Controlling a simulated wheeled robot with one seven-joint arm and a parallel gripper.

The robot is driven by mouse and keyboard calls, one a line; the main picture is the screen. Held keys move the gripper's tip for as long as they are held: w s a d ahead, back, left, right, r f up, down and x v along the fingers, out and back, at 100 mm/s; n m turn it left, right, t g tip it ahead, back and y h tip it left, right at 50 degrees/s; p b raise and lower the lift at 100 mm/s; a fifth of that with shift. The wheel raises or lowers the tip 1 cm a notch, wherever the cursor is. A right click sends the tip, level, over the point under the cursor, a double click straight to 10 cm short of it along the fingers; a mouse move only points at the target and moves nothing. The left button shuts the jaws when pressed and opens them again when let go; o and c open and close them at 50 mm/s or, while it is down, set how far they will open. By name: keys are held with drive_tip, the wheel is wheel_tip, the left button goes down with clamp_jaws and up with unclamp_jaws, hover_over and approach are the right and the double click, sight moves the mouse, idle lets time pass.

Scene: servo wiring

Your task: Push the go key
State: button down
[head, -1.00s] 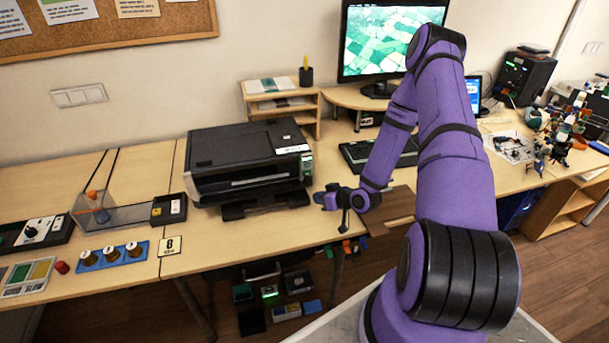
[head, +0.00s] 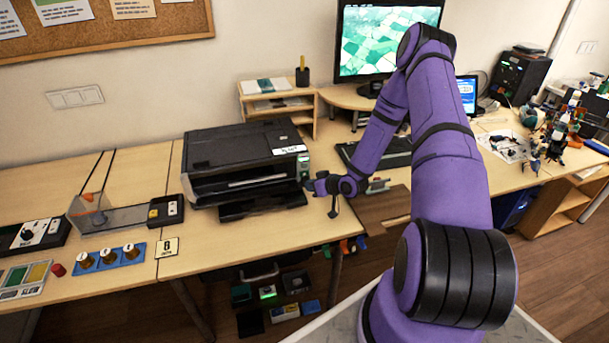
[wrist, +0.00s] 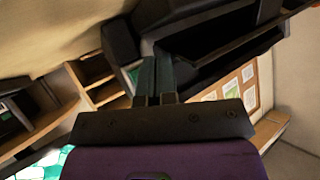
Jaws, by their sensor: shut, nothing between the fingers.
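No key with a readable "go" label shows. The black printer (head: 240,155) stands on the bench and has a small panel with green marks (head: 303,163) at its right front corner. A small black box (head: 166,209) with light keys sits left of the printer. My gripper (head: 308,186) is at the printer's right front corner, just below that panel. In the wrist view my gripper (wrist: 156,62) is shut and empty, its fingertips close to the printer's dark body; contact cannot be told. A green-edged panel part (wrist: 133,75) shows beside the fingers, partly hidden.
A keyboard (head: 375,152) and a brown board (head: 383,207) lie right of my gripper. A wooden shelf (head: 310,115) stands behind the printer. A blue tray with several knobs (head: 110,257) is at the front left. The bench before the printer is mostly clear.

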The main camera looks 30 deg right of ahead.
sight(304, 173)
drive_tip(key=shift+w+d, duration=0.15)
drive_tip(key=shift+w, duration=0.4)
drive_tip(key=shift+w+d, duration=0.15)
drive_tip(key=shift+w, duration=0.35)
drive_tip(key=shift+w, duration=0.1)
idle(1.3)
drive_tip(key=shift+w+d, duration=0.15)
drive_tip(key=shift+w, duration=0.15)
